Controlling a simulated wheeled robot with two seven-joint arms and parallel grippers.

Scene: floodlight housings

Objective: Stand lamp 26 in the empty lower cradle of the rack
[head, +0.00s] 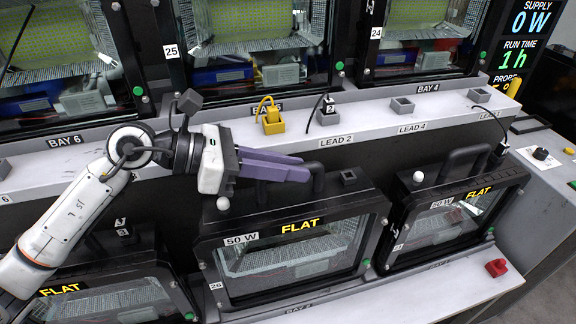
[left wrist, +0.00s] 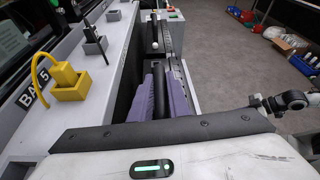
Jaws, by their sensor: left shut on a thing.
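Lamp 26 (head: 300,235) is a black floodlight with a glass front, marked 26, 50 W and FLAT. It is upright at the middle of the lower row, above the front label strip. I cannot tell whether its base rests in the cradle or hangs just above it. My left gripper (head: 303,168), with purple fingers, reaches in from the left over the lamp's top and is shut on its black handle (head: 318,180). In the left wrist view the gripper (left wrist: 160,80) has a dark bar (left wrist: 160,98) between its fingers.
Other lamps stand close by, right (head: 450,225) and lower left (head: 110,295). The white ledge (head: 375,120) behind carries a yellow plug (head: 271,115), a black plug (head: 328,108) marked 2 and empty grey sockets (head: 402,104).

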